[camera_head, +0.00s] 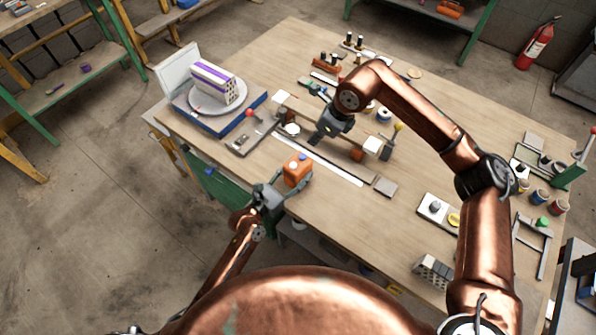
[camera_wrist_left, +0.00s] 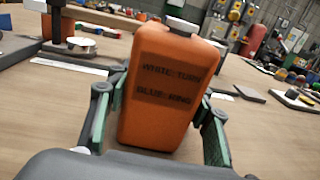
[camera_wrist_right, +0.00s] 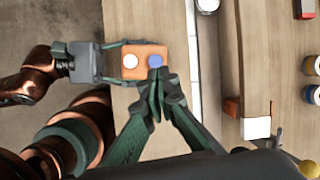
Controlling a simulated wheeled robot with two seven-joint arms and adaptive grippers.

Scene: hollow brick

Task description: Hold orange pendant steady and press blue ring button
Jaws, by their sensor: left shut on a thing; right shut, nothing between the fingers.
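The orange pendant (camera_head: 297,170) stands near the table's front edge. In the left wrist view the pendant (camera_wrist_left: 158,95) shows dark lettering, "WHITE TURN" and "BLUE RING". My left gripper (camera_head: 277,192) is shut on it, one finger on each side. In the right wrist view a white button (camera_wrist_right: 130,61) and a blue button (camera_wrist_right: 155,61) show on its top. My right gripper (camera_wrist_right: 157,72) is shut and empty, its tips appearing right beside the blue button; I cannot tell whether they touch it. In the head view my right gripper (camera_head: 318,138) appears beyond the pendant.
A purple-striped hollow brick (camera_head: 214,84) lies on a round grey turntable (camera_head: 217,98) at the back left. A long white strip (camera_head: 332,167) lies behind the pendant. Several small parts and fixtures stand further back and right. The wood right of the pendant is fairly clear.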

